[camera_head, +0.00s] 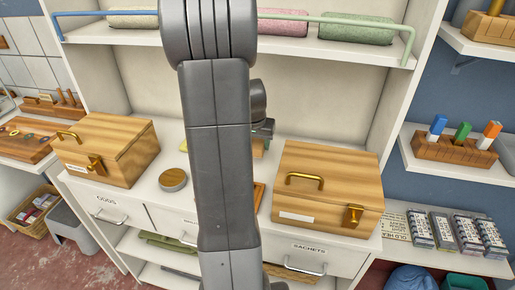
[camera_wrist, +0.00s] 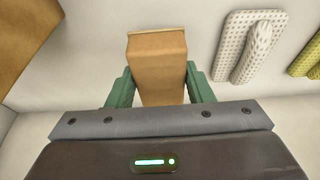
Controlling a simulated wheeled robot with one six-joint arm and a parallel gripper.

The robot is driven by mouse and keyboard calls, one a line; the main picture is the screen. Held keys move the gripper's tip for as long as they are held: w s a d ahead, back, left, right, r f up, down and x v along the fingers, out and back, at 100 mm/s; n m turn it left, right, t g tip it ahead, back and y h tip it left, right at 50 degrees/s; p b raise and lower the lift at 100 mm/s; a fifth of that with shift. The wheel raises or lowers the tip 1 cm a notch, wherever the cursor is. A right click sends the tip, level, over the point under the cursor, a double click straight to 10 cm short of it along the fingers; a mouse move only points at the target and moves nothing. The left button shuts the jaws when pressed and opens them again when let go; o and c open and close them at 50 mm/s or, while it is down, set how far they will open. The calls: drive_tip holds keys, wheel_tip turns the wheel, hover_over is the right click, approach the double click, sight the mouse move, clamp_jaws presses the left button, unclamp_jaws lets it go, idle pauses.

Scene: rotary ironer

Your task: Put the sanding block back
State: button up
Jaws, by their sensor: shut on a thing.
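The sanding block (camera_wrist: 158,58), a tan-brown block with a paler edge at its far end, sits between the two green fingers of my gripper (camera_wrist: 159,78) in the wrist view. The fingers are shut on its sides. In the head view my arm hides most of the gripper. A small tan patch (camera_head: 259,150) shows beside the arm below the wrist, above the white counter (camera_head: 160,208); I cannot tell for sure that it is the block.
Wooden boxes with brass handles stand on the counter left (camera_head: 105,150) and right (camera_head: 328,190). A shelf (camera_head: 135,33) with rolled towels is above. A white perforated item (camera_wrist: 250,46) shows in the wrist view.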

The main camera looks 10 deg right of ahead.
wheel_tip(320, 180, down, 3)
drive_tip(key=shift+r, duration=0.2)
drive_tip(key=shift+w+f, duration=0.2)
drive_tip(key=shift+f, duration=0.15)
drive_tip(key=o, duration=1)
drive_tip(key=shift+c, duration=0.2)
drive_tip(key=shift+r+p, duration=0.25)
drive_tip(key=shift+p, duration=0.1)
drive_tip(key=v, duration=1.1)
drive_tip(key=shift+s+r, duration=0.15)
drive_tip(key=shift+r, duration=0.25)
